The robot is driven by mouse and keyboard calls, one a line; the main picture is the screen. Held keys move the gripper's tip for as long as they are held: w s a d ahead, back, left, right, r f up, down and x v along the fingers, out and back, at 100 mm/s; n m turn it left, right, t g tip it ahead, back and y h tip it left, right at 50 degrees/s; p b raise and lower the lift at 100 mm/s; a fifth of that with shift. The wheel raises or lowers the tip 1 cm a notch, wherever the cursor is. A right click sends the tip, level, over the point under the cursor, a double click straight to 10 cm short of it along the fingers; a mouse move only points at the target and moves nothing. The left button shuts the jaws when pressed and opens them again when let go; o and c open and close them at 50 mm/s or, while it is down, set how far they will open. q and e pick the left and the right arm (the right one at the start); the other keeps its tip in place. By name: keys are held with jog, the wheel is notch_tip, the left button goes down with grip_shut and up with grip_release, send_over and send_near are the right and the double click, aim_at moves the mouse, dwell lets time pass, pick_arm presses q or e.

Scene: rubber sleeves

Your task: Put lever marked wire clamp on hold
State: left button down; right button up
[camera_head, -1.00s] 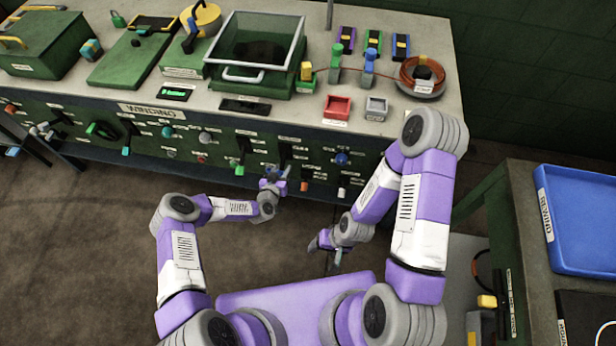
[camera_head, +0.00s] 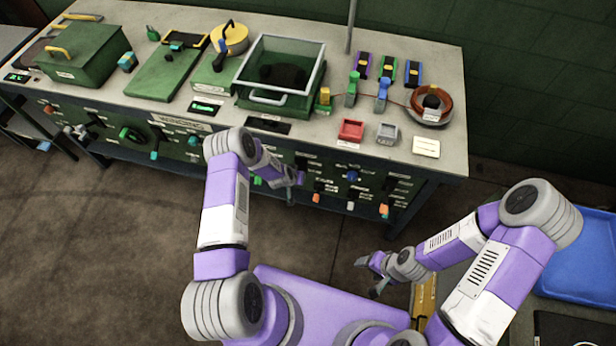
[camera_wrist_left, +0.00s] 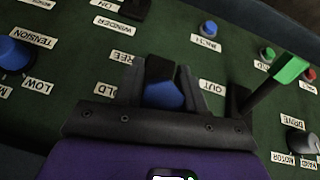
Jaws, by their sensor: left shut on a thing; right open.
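My left gripper (camera_head: 291,190) is at the front panel of the green bench. In the left wrist view its dark jaws are shut on a blue-tipped lever (camera_wrist_left: 165,96). The labels beside this lever read "FREE" (camera_wrist_left: 120,57) and, partly covered, "LD" (camera_wrist_left: 106,90). The jaws and wrist hide much of the lever, and no wire clamp marking is readable. My right gripper (camera_head: 370,277) is open and empty, in front of the bench at the right and away from the panel.
A green-handled lever (camera_wrist_left: 272,84) stands close to my left gripper. A blue tension knob (camera_wrist_left: 14,55) and a blue inch button (camera_wrist_left: 209,28) are also on the panel. A blue tray (camera_head: 590,255) lies at the right. The floor left of my arms is clear.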

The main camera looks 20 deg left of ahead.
pick_arm(q)
jog(key=shift+s+f, duration=0.1)
dwell(0.3)
jog(key=c, duration=0.7)
grip_release()
jog(key=shift+c, duration=0.2)
jog(key=p+v, duration=0.1)
jog(key=v, duration=0.6)
jog(key=shift+r, duration=0.35)
jog(key=shift+a, duration=0.1)
